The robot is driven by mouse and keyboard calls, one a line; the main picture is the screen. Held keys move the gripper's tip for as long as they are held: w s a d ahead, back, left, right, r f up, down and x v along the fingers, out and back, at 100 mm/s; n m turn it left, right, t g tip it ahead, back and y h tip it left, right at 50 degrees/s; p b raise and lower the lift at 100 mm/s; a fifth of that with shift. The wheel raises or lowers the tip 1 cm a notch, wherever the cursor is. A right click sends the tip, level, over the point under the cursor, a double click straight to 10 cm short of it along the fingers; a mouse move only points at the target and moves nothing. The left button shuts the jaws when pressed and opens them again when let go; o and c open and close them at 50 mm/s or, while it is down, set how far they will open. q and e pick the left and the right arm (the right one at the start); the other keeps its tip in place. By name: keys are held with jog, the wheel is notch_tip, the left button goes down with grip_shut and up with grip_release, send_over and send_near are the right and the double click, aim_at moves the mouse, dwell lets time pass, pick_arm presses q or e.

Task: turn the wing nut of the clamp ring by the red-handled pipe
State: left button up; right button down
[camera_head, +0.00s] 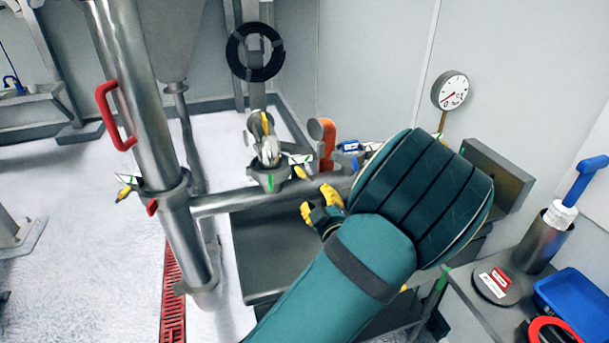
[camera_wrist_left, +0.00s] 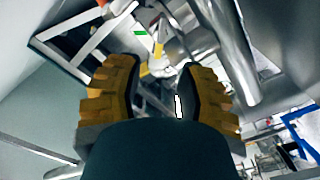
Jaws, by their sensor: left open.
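The steel pipe (camera_head: 128,70) with the red handle (camera_head: 108,118) stands at the left in the head view. A clamp ring (camera_head: 172,190) sits around it below the handle. A small pale piece with a yellow tip (camera_head: 125,188), which looks like its wing nut, sticks out at the ring's left. My left gripper (camera_head: 322,208) is to the right of this pipe, near the horizontal pipe, apart from the ring. In the left wrist view its yellow-padded fingers (camera_wrist_left: 160,98) are spread and hold nothing. A blurred white and yellow piece (camera_wrist_left: 160,65) shows beyond them. My right gripper is not in view.
A horizontal pipe (camera_head: 232,201) joins the red-handled pipe. A second clamp (camera_head: 268,176) with yellow-tipped parts and an orange piece (camera_head: 325,140) stand on it. A gauge (camera_head: 449,91) and a side table with a blue tray (camera_head: 575,300) are at the right. My arm hides the middle right.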

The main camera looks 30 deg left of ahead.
aim_at(306, 178)
pick_arm(q)
jog(key=x, duration=1)
jog(key=shift+w+a, duration=0.2)
jog(key=shift+w, duration=0.05)
grip_shut()
